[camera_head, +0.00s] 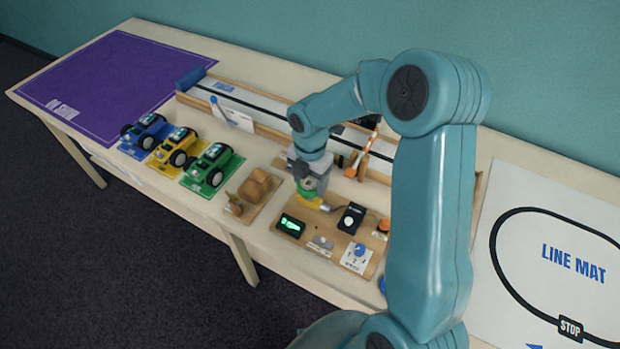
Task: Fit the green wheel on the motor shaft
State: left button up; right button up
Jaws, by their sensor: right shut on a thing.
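My right gripper (307,186) points down over the wooden test board (322,248), coming in from the right side of the view. It is shut on the green wheel (307,184), of which only a small part shows between and below the fingers. My left gripper is not in view.
Blue, yellow and green toy cars (208,168) stand in a row at the left. A wooden tray (252,194) with brown parts is beside the board. A long track (270,108) with a striped barrier (367,148) runs behind. A purple mat (115,80) and a line mat (555,230) lie at the ends.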

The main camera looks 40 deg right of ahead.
jog(key=shift+f+b, duration=0.85)
jog(key=shift+f, duration=0.7)
dwell(2.0)
jog(key=o, duration=1.2)
jog(key=shift+o, duration=0.2)
notch_tip(320, 180, up, 8)
jog(key=p, duration=0.6)
jog(key=shift+p, duration=0.4)
jog(key=shift+f, duration=0.15)
jog(key=shift+s, duration=0.1)
